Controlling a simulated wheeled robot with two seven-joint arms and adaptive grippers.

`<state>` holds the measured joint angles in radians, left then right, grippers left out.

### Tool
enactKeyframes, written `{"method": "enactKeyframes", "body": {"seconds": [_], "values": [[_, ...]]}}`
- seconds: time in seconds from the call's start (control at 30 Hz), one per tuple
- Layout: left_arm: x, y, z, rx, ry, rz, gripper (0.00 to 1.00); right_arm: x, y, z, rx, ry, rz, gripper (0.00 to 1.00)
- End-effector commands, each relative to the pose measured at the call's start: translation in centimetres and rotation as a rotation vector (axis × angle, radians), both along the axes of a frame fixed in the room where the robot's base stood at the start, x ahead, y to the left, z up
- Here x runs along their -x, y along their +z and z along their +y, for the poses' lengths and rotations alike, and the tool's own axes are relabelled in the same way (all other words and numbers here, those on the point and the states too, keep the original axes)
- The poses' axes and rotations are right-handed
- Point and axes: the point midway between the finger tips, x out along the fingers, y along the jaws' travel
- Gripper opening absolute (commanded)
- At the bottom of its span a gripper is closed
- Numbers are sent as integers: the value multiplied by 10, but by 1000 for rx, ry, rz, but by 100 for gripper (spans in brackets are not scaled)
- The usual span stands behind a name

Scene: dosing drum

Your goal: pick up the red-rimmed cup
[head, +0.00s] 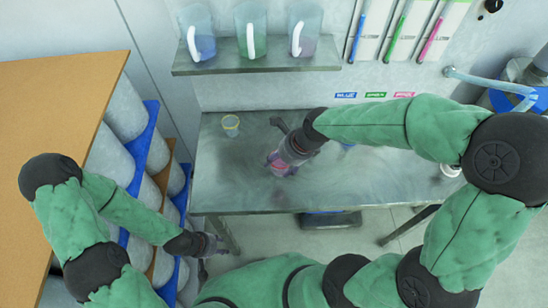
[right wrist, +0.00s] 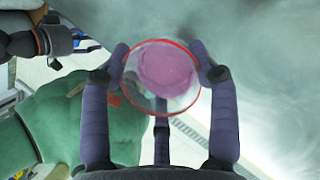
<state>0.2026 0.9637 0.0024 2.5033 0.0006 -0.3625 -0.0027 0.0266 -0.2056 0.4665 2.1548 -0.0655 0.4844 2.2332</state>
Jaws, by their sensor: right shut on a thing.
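The red-rimmed cup (right wrist: 165,70) is clear-walled with pink contents, and I look into its mouth in the right wrist view. My right gripper (right wrist: 162,62) is shut on it, with fingers on both sides just at the rim. In the head view the cup (head: 280,169) shows small and partly hidden by my right gripper (head: 282,163), over the table's front half. I cannot tell whether its base touches the table. My left gripper (head: 210,244) is low at the left, beside the table's front left corner, and its fingers are too small to read.
A blue item (head: 348,146) is partly hidden behind my right arm. A shelf (head: 260,64) with three jugs hangs above. A rack of drums (head: 125,108) stands left. The table's middle front is clear.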

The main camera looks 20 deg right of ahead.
Motion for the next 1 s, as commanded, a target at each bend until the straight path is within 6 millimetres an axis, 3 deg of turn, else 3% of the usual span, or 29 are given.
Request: {"method": "enactKeyframes", "body": {"seconds": [0.5, 1.0], "values": [[0, 12, 0, 0, 0, 0, 40, 42, 23, -24, 0, -3, -3, 26], [0, 17, 0, 0, 0, 0, 40, 60, 31, -34, 0, -1, -2, 26]]}}
